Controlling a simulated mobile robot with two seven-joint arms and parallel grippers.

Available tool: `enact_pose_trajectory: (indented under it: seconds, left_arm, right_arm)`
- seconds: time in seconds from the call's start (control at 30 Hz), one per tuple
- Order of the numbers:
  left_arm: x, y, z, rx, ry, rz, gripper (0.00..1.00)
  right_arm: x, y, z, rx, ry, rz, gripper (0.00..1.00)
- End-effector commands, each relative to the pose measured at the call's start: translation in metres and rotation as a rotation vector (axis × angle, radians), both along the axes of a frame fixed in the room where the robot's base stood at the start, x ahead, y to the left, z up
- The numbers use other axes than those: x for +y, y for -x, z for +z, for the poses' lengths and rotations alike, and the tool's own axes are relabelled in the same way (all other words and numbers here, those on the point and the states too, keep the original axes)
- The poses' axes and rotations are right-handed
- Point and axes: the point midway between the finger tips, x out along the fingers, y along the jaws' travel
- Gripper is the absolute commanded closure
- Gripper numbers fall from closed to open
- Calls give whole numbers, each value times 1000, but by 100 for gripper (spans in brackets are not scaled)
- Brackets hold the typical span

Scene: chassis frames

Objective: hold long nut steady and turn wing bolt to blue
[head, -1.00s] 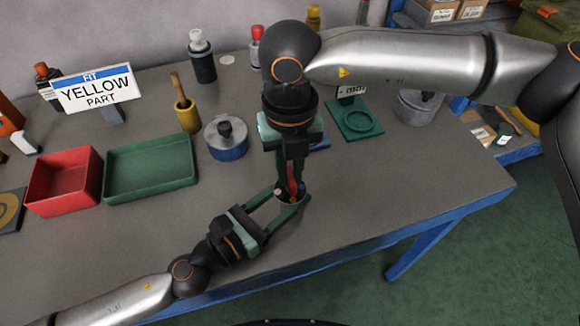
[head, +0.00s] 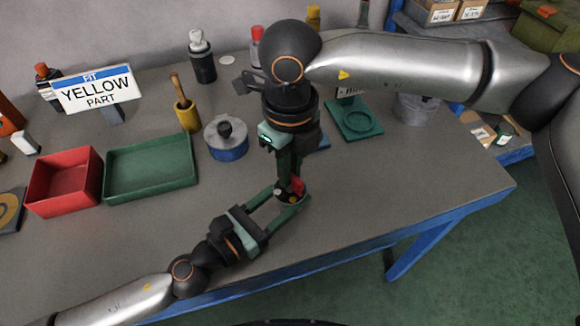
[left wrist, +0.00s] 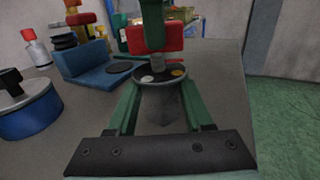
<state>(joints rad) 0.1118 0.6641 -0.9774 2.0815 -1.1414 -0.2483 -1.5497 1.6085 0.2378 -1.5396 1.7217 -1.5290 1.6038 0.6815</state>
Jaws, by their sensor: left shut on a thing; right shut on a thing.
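The red wing bolt (head: 298,185) stands upright on the dark round top of the long nut (left wrist: 160,103). My right gripper (left wrist: 153,40) comes down from above and is shut on the bolt's red wings (left wrist: 174,38). My left gripper (head: 288,199) reaches in low from the left, its green fingers shut around the grey nut body in the left wrist view. The nut's dark top carries a pale dot (left wrist: 147,78) and a yellowish dot (left wrist: 178,73). I cannot make out a blue mark on it; part of the top is hidden behind the bolt and right fingers.
A blue-and-grey lidded pot (head: 227,138), green tray (head: 152,192) and red bin (head: 62,208) stand to the left. A green stand (head: 362,133) is behind right. The table's front edge is close; its right side is clear.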

Motion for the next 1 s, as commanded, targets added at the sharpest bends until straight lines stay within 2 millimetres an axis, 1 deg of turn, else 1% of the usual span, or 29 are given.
enact_pose_trajectory:
  seconds: [0.7, 1.0]
  left_arm:
    - [-1, 1, 0, -1, 2, -3, 100]
    - [-1, 1, 1, -1, 1, -4, 100]
  right_arm:
    - [-1, 1, -4, 5, 5, 674, 100]
    - [-1, 1, -5, 7, 5, 889, 100]
